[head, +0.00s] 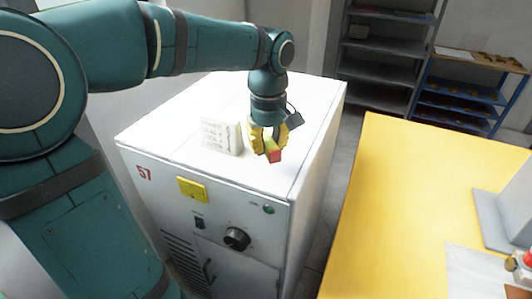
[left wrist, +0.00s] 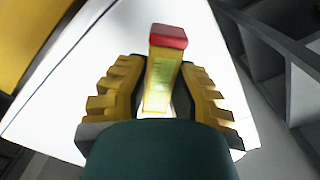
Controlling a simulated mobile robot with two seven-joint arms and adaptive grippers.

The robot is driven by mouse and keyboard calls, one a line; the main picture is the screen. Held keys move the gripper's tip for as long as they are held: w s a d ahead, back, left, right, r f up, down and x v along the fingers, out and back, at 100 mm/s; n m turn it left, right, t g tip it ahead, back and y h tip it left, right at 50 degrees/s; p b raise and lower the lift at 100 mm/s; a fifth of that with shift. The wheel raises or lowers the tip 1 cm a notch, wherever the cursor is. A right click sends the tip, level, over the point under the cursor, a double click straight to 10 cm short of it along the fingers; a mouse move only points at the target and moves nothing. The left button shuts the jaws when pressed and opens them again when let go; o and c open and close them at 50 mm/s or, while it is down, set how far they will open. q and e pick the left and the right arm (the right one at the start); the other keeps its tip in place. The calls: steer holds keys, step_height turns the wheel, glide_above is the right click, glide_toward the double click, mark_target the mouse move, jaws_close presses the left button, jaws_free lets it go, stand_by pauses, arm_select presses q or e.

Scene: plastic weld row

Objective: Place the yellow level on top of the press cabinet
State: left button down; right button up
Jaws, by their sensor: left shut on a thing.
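The yellow level (head: 271,149) has a red end and is held in my left gripper (head: 270,140) over the white top of the press cabinet (head: 190,125). In the left wrist view the level (left wrist: 161,75) stands between the two yellow ribbed fingers of the gripper (left wrist: 160,95), its red end pointing away from the wrist. The fingers are shut on it. I cannot tell whether the level touches the cabinet top (left wrist: 110,50). My right gripper is not in view.
A small white block with printed lines (head: 221,136) stands on the cabinet top, left of the gripper. A yellow table (head: 420,190) is to the right, across a narrow gap. Grey shelves (head: 380,72) and a blue rack (head: 455,103) stand behind. The cabinet's rear top is clear.

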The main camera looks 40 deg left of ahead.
mark_target(268, 166)
arm_select(q)
steer(key=shift+f+b, duration=0.4)
steer(key=shift+f, duration=1.65)
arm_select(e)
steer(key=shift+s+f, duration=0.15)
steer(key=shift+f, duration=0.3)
arm_select(q)
steer(key=shift+f, duration=0.2)
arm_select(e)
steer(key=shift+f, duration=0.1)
arm_select(q)
steer(key=c, duration=0.9)
jaws_free()
steer(key=shift+c, duration=0.2)
steer(key=shift+r, duration=0.3)
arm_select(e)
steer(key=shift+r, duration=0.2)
arm_select(q)
step_height(268, 166, up, 12)
steer(key=p, duration=0.2)
steer(key=shift+f+p, duration=0.1)
steer(key=shift+p, duration=0.25)
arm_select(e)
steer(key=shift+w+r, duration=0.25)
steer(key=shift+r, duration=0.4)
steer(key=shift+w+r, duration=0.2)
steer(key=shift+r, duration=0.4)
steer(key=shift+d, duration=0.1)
